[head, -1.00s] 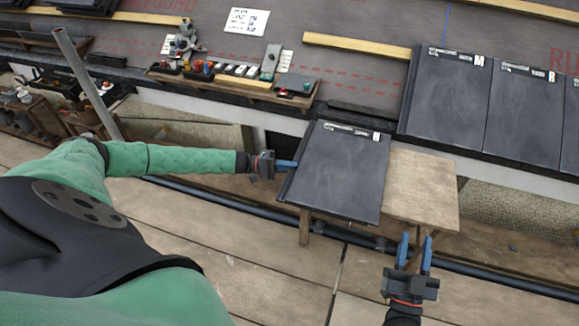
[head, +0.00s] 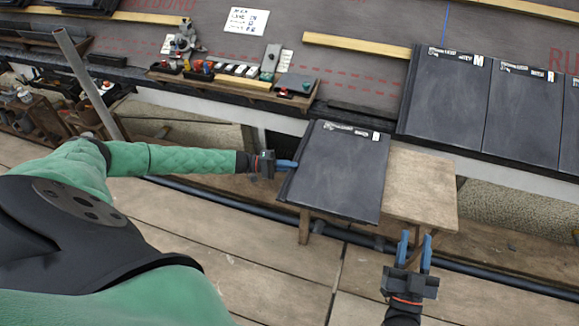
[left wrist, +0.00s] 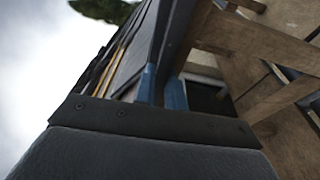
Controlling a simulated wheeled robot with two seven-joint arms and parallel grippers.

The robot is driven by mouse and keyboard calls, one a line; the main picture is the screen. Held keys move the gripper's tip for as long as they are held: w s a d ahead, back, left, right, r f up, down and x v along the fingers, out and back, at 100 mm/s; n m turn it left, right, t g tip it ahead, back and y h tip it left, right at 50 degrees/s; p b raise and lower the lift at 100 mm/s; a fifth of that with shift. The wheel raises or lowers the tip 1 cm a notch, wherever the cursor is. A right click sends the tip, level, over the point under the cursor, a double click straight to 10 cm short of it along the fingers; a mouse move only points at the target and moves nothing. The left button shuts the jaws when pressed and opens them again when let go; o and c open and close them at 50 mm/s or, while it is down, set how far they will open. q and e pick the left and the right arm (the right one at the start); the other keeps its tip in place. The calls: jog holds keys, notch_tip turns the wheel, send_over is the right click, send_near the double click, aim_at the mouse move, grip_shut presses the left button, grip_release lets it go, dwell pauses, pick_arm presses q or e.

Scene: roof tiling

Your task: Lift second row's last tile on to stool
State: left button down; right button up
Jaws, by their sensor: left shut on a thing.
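A dark slate tile (head: 340,172) with a pale label strip along its upper edge lies over the left part of the wooden stool (head: 423,190). The stool's right part is bare. My left gripper (head: 287,165) is shut on the tile's left edge. In the left wrist view, its blue fingers (left wrist: 160,88) are beside the dark tile edge, with wooden stool legs (left wrist: 265,60) at the right. My right gripper (head: 415,252) is open and empty, just in front of the stool's front right side. Whether the tile rests fully on the stool cannot be told.
A row of laid tiles (head: 447,103) covers the roof at the right. A wooden batten (head: 355,46) and a printed sheet (head: 246,20) lie on the underlay. A tool shelf (head: 240,85) is at upper left. A grey pole (head: 85,80) stands at left.

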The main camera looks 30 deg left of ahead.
pick_arm(q)
jog(key=shift+f, duration=0.25)
dwell(0.5)
jog(key=c, duration=1.4)
grip_release()
jog(key=shift+f, duration=0.1)
jog(key=shift+a, duration=0.1)
jog(key=shift+p+v, duration=0.35)
jog(key=shift+v, duration=3.35)
jog(key=shift+s, duration=0.1)
jog(key=shift+r+p, duration=2.15)
jog(key=shift+r, duration=0.35)
